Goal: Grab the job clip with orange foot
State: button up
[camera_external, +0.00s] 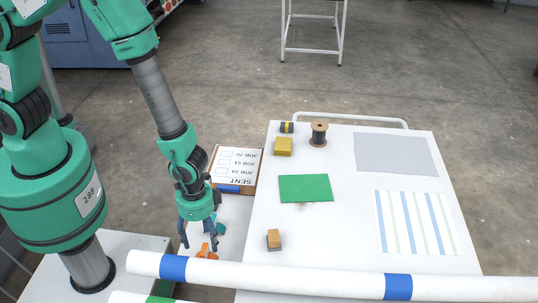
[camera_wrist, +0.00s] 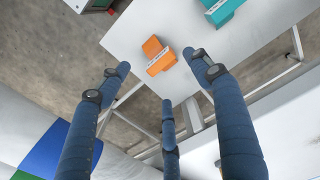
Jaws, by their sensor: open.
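The job clip with the orange foot (camera_wrist: 153,46) lies on a small white table top (camera_wrist: 130,38) in the wrist view; a pale labelled strip crosses its middle. In the external view it shows as a small orange shape (camera_external: 206,253) just below my gripper. A teal clip (camera_wrist: 222,10) lies to its upper right in the wrist view, and behind it in the external view (camera_external: 220,228). My gripper (camera_wrist: 160,78) has blue fingers spread apart, empty, pointing down at the orange clip. In the external view my gripper (camera_external: 199,243) hangs over the small table, partly hiding the clips.
A SENT board (camera_external: 236,166) lies behind my gripper. The large white table (camera_external: 330,235) to the right holds a green sheet (camera_external: 305,188), a wooden block (camera_external: 274,239), a spool (camera_external: 319,134) and sponges.

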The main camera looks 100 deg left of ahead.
aim_at(204, 248)
jog(key=shift+f, duration=1.65)
jog(key=shift+a+f+b, duration=0.1)
jog(key=shift+f+b, duration=1.1)
jog(key=shift+f, duration=1.4)
jog(key=c, duration=0.9)
